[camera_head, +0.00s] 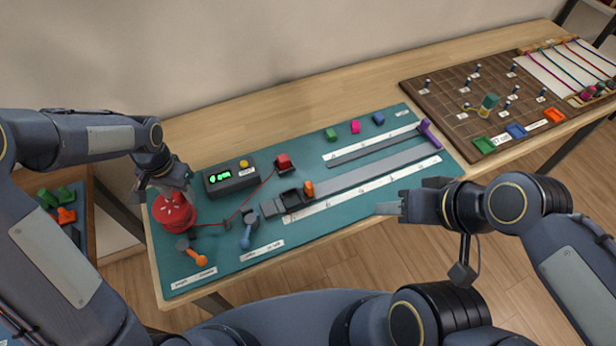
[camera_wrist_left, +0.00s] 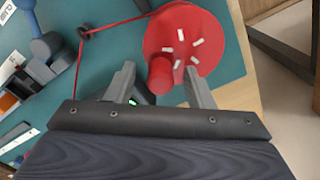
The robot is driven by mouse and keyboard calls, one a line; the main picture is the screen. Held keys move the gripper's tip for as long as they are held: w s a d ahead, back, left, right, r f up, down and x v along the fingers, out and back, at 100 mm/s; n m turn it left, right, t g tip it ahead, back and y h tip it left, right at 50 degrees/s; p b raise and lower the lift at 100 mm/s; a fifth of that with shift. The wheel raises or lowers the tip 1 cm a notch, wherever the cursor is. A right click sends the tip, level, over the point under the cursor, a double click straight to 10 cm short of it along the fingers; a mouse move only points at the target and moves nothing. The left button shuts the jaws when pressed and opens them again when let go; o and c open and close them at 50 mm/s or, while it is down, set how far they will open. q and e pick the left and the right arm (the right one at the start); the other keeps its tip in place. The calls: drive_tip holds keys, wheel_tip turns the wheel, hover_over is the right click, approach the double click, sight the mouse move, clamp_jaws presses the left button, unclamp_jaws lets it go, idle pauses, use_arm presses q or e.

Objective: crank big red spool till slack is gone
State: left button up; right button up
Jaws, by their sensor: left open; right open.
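The big red spool (camera_head: 176,217) lies at the left end of the teal mat, its top marked with white ticks. It also shows in the left wrist view (camera_wrist_left: 205,32). Its red crank knob (camera_wrist_left: 160,76) stands between the fingers of my left gripper (camera_wrist_left: 163,86), which is open, with a gap visible on the left side of the knob. My left gripper (camera_head: 174,188) is over the spool in the head view and hides part of it. A red cord (camera_head: 250,196) runs from the spool past a small guide post (camera_head: 226,225) up to a red block (camera_head: 284,162). My right gripper (camera_head: 388,208) is open and empty off the mat's front edge.
A dark box with a green display (camera_head: 230,178) stands right behind the spool. An orange-tipped lever (camera_head: 196,253) and a blue lever (camera_head: 249,231) are in front. A grey rail (camera_head: 370,174) with an orange piece (camera_head: 308,188) lies to the right.

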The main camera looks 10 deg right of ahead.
use_arm(q)
wheel_tip(320, 180, up, 7)
drive_tip(key=shift+r+b, duration=0.2)
drive_tip(key=shift+b, duration=0.15)
drive_tip(key=shift+s+r, duration=0.15)
drive_tip(key=shift+r, duration=0.25)
drive_tip(key=s+d+r+n+t+h, duration=0.1)
drive_tip(key=s+r+n+t+h, duration=0.1)
drive_tip(key=s, duration=0.8)
drive_tip(key=s+r+n+t+h, duration=0.1)
drive_tip(key=s+r+n+t, duration=0.2)
drive_tip(key=s, duration=0.7)
wheel_tip(320, 180, up, 2)
drive_tip(key=shift+s+d+r+n+t+h, duration=0.1)
drive_tip(key=shift+s+d+n+t+h, duration=0.25)
drive_tip(key=shift+n, duration=0.35)
